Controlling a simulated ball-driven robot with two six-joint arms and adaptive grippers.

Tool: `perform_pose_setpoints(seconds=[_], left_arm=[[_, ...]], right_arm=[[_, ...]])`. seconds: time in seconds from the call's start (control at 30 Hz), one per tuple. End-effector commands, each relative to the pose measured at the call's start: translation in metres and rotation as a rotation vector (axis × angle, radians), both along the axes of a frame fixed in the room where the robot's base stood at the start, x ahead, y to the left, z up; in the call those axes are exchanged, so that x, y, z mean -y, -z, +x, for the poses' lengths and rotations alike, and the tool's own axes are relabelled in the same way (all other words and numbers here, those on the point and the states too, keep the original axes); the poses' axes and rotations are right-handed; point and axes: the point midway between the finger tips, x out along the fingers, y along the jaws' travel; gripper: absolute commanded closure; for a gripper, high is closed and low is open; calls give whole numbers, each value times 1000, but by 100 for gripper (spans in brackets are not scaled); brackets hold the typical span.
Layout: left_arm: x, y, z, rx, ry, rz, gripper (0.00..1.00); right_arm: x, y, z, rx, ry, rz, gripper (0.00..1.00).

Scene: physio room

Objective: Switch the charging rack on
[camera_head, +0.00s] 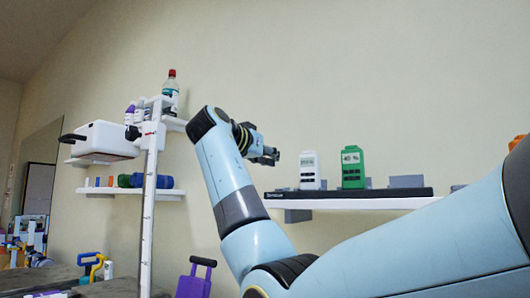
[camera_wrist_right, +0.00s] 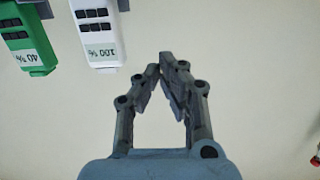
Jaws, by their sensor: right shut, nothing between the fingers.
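The charging rack (camera_head: 350,194) is a dark bar on a white wall shelf, right of centre in the head view. A white device (camera_head: 308,172) and a green device (camera_head: 351,168) stand upright on it. In the right wrist view the white device (camera_wrist_right: 98,30) and the green device (camera_wrist_right: 28,40) appear upside down at the upper left. My right gripper (camera_head: 276,156) is beside the white device, to its left and apart from it. In the wrist view its fingertips (camera_wrist_right: 166,62) meet with nothing between them. I see no switch clearly. My left gripper is not in view.
A white scale on a post (camera_head: 149,200) stands left of my right arm. Behind it, shelves (camera_head: 130,191) hold bottles and rolls. A purple case (camera_head: 193,282) stands low in front. Grey blocks (camera_head: 406,182) sit on the rack's right part. The wall around the gripper is bare.

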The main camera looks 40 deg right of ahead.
Motion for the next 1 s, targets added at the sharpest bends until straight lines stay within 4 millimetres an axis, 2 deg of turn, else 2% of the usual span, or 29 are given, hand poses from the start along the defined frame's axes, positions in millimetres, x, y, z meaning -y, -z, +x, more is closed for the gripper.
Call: perform_pose_setpoints(seconds=[0.03,0.23,0.33,0.5,1.0], left_arm=[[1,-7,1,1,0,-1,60],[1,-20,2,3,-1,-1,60],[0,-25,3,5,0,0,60],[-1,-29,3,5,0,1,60],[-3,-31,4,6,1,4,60]], right_arm=[[13,-3,2,-2,5,-3,100],[52,2,13,-1,5,-1,100],[50,23,15,-3,0,0,100],[52,39,15,-1,0,1,100],[55,45,15,-7,1,33,100]])
